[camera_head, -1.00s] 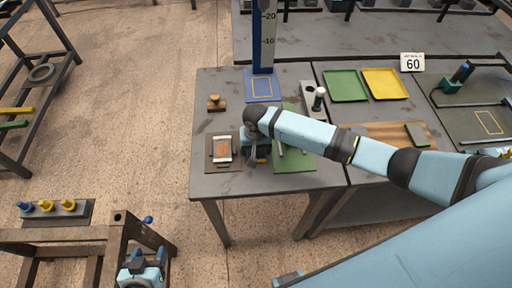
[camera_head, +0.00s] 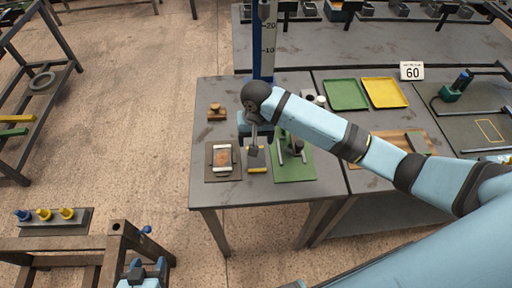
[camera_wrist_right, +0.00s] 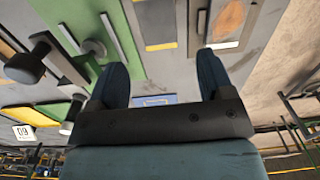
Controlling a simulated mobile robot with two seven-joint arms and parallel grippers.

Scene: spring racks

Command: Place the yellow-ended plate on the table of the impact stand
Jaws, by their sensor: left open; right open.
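The yellow-ended plate (camera_head: 256,155) lies on the grey bench between a brown mat and a green mat. In the right wrist view the grey plate (camera_wrist_right: 159,20) shows with its yellow end nearest the fingers. My right gripper (camera_wrist_right: 160,70) is open and empty, with the plate beyond its fingertips. In the head view its wrist is over the bench just behind the plate and hides the jaws. The impact stand's blue post (camera_head: 264,45) rises at the back. Its blue table (camera_wrist_right: 155,100) shows between my right fingers. My left gripper (camera_head: 145,272) is open at the bottom edge, away from the bench.
A brown mat (camera_head: 211,176) holds a white-framed piece. The green mat (camera_head: 304,174) holds a dark-knobbed fixture. A wooden knob block (camera_head: 216,112), green tray (camera_head: 345,95), yellow tray (camera_head: 385,93) and a "60" sign (camera_head: 411,71) stand farther back.

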